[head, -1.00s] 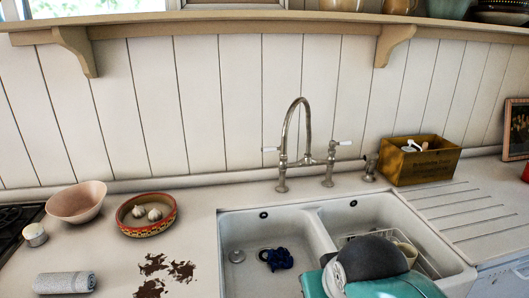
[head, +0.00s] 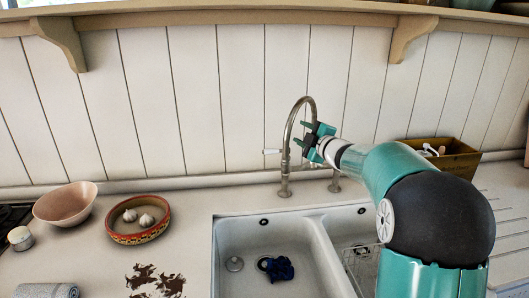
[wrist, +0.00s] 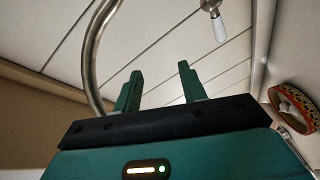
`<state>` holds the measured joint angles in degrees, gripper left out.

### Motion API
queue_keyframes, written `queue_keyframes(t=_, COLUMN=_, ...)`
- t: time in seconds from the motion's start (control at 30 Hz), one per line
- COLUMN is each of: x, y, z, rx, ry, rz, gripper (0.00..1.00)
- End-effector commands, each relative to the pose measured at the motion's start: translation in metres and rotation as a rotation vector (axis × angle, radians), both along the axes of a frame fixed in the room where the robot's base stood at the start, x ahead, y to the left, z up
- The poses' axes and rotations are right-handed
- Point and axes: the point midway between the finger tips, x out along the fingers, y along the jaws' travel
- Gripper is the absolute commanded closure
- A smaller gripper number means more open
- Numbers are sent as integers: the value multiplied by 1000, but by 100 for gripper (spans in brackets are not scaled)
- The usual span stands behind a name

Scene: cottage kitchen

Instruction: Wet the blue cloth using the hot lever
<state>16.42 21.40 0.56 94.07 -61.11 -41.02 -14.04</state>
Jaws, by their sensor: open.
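The blue cloth (head: 279,267) lies crumpled on the floor of the left sink basin (head: 240,240), beside the drain. The tall metal tap (head: 288,150) stands behind the sink. Its left lever (head: 272,151) has a white handle pointing left; the right lever is hidden behind my arm. No hot marking can be made out. My gripper (head: 303,139) is open and empty, raised close to the tap's spout. In the wrist view the two fingers (wrist: 158,84) are spread apart, with the spout to their left and a white-handled lever (wrist: 219,24) beyond them at upper right.
A red patterned bowl (head: 137,237) with garlic, a pink bowl (head: 66,204), a small pot (head: 20,238) and a grey rolled towel (head: 45,292) are on the left counter. Dark stains mark the counter there. A wooden box (head: 455,157) stands right. A shelf (head: 240,18) runs above.

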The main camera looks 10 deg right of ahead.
Motion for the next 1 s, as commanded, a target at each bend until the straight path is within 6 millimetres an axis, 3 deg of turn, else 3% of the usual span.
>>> queue_keyframes(t=0.03, x=10, y=-3, z=-19, rx=-30, ry=-13, rz=64, gripper=58)
queue_keyframes(t=0.2, x=21, y=1, z=-69, rx=-113, ry=-69, rz=303, gripper=58)
queue_keyframes(t=0.4, x=19, y=2, z=-104, rx=-147, ry=-93, rz=457, gripper=58)
queue_keyframes(t=0.67, x=34, y=17, z=-108, rx=-151, ry=-99, rz=477, gripper=58)
queue_keyframes(t=1.0, x=81, y=66, z=-110, rx=-149, ry=-99, rz=477, gripper=58)
